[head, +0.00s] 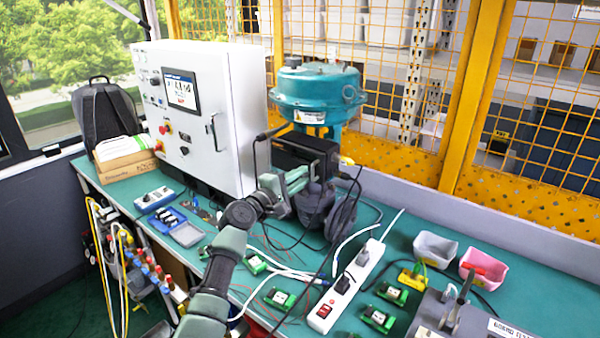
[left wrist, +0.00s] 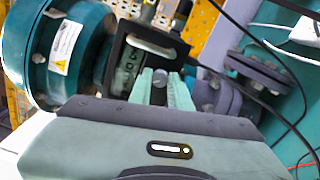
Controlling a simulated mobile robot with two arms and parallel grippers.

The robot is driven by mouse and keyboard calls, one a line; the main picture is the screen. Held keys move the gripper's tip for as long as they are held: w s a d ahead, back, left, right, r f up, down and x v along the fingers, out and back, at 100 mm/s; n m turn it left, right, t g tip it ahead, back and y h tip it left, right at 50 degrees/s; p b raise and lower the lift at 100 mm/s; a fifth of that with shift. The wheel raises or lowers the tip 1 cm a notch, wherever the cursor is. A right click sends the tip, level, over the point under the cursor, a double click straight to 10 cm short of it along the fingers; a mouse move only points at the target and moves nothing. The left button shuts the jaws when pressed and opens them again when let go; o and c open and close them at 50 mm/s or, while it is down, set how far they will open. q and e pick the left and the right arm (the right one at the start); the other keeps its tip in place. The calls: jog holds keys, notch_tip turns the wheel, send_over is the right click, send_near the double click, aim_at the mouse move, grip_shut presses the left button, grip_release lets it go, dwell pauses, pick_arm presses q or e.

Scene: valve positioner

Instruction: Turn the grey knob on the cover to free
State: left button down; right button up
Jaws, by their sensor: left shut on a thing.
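The black positioner (head: 305,148) is fixed beside the teal actuator (head: 318,90) at the back of the bench. In the left wrist view, the positioner's dark cover (left wrist: 128,68) lies just beyond my fingers. The small grey knob (left wrist: 160,76) shows between the tips of my left gripper (left wrist: 160,88), which is shut on it. In the head view my left gripper (head: 293,182) is at the front of the positioner and the knob is hidden. The knob's setting cannot be read. My right gripper is in neither view.
A white control cabinet (head: 208,115) stands left of the actuator. Dark valve parts (head: 341,212) and loose cables are close to my left gripper. A white power strip (head: 347,290), several green modules and two small bins (head: 434,249) occupy the right side of the bench.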

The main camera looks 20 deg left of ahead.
pick_arm(q)
jog(key=shift+n, duration=0.6)
jog(key=shift+p, duration=0.35)
jog(key=c, duration=1.6)
grip_release()
jog(key=shift+b+v, duration=0.45)
jog(key=shift+v, duration=3.45)
